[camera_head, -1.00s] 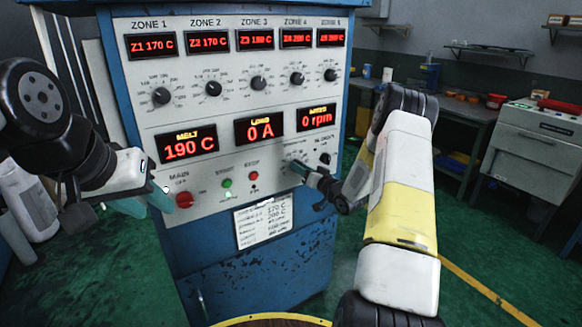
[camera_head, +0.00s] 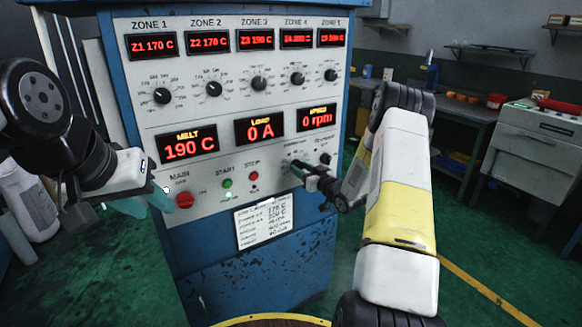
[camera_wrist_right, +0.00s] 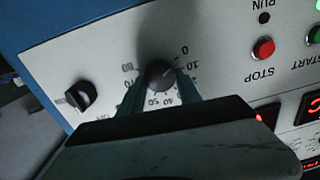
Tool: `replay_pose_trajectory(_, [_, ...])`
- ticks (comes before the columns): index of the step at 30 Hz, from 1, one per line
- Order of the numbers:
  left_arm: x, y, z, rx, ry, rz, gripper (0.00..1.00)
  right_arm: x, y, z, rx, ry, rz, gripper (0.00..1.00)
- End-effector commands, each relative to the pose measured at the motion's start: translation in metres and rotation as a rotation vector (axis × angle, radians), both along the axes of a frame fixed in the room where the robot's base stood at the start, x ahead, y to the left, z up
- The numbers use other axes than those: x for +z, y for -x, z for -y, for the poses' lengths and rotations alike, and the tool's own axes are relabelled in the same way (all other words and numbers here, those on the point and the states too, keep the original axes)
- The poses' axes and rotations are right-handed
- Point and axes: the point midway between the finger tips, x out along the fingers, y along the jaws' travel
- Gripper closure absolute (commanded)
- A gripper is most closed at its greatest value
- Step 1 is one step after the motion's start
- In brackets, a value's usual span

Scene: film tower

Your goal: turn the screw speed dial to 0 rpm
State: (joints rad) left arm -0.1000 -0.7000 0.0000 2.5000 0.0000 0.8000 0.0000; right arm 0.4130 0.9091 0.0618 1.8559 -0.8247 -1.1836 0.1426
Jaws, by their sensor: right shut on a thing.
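The screw speed dial (camera_wrist_right: 160,74) is a dark round knob on the white control panel (camera_head: 222,122), ringed by printed numbers. My right gripper (camera_wrist_right: 160,88) is shut on it, with a teal finger on either side in the right wrist view. Its pointer is hard to make out; the 0 mark lies to its upper right there. In the head view my right gripper (camera_head: 299,170) reaches the panel's lower right and hides the dial. The speed display (camera_head: 317,118) reads 0 rpm. My left gripper (camera_head: 150,198) is empty near the panel's lower left; its finger gap is unclear.
Another black knob (camera_wrist_right: 84,96) sits close beside the dial. The red stop button (camera_head: 253,176), green start button (camera_head: 227,183) and red main switch (camera_head: 184,200) are further left. A paper sheet (camera_head: 264,221) hangs below. A workbench (camera_head: 462,118) stands at right.

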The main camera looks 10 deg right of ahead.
Motion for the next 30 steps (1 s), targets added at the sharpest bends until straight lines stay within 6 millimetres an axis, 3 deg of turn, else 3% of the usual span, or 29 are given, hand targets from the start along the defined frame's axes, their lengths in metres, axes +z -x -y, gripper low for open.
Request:
replay_pose_trajectory(5, [0.0, 0.0, 0.0, 0.0, 0.0, 0.0, 0.64, -0.001, 0.0, 0.0, 0.0, 0.003, -0.001, 1.0])
replay_pose_trajectory(6, [0.0, 0.0, 0.0, 0.0, 0.0, 0.0, 0.64, -0.001, 0.0, 0.0, 0.0, 0.003, -0.001, 0.57])
replay_pose_trajectory(9, [0.0, 0.0, 0.0, 0.0, 0.0, 0.0, 0.64, -0.001, 0.0, 0.001, 0.0, 0.002, -0.001, 0.38])
replay_pose_trajectory(20, [0.0, 0.0, 0.0, 0.0, 0.0, 0.0, 0.64, 0.0, 0.003, 0.002, -0.001, 0.0, -0.001, 0.37])
replay_pose_trajectory(30, [0.0, 0.0, 0.0, 0.0, 0.0, 0.0, 0.64, 0.001, 0.051, 0.022, -0.003, 0.0, -0.001, 0.37])
